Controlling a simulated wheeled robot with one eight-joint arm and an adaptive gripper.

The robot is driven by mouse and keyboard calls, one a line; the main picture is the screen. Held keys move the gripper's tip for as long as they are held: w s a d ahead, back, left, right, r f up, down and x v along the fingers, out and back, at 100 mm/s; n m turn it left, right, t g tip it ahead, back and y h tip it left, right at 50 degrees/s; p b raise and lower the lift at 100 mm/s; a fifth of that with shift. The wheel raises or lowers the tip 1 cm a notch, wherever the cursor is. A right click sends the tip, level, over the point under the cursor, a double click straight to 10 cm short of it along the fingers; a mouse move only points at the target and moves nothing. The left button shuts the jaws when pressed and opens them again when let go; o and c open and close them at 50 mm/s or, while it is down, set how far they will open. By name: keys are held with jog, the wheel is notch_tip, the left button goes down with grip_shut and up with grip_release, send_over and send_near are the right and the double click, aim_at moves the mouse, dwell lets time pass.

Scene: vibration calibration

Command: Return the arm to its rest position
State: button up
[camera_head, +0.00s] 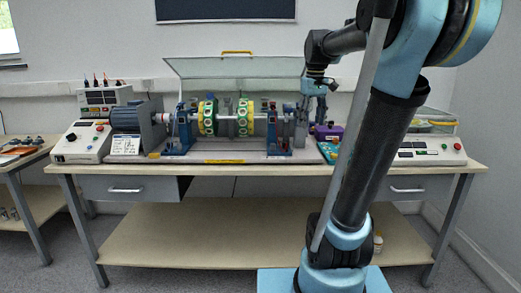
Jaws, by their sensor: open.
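My arm rises from its blue base in the right half of the head view and bends over toward the bench. My gripper (316,88) hangs at the wrist, pointing down, above the right end of the vibration rig (235,158). It is open, and I see nothing held in it. The fingers are small and dark here, so their exact gap is hard to make out. The rig has a shaft with two green and yellow discs (207,118) between blue bearing stands. A purple item (328,132) sits on the bench just below my gripper.
The workbench (270,170) carries a control box (82,141) and motor (137,116) at left, another control box (432,150) at right. A clear raised cover (235,68) stands behind the discs. My arm hides part of the bench's right side. A side table (22,160) stands at left.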

jog(key=s+f+m+t, duration=0.1)
jog(key=s+f+m, duration=0.3)
jog(key=s+f, duration=1.8)
notch_tip(320, 180, down, 4)
jog(key=shift+s+r+m, duration=0.1)
jog(key=shift+s+m, duration=0.15)
jog(key=shift+m, duration=0.05)
jog(key=shift+w+d, duration=0.1)
jog(key=shift+w+f, duration=0.25)
jog(key=shift+w, duration=0.1)
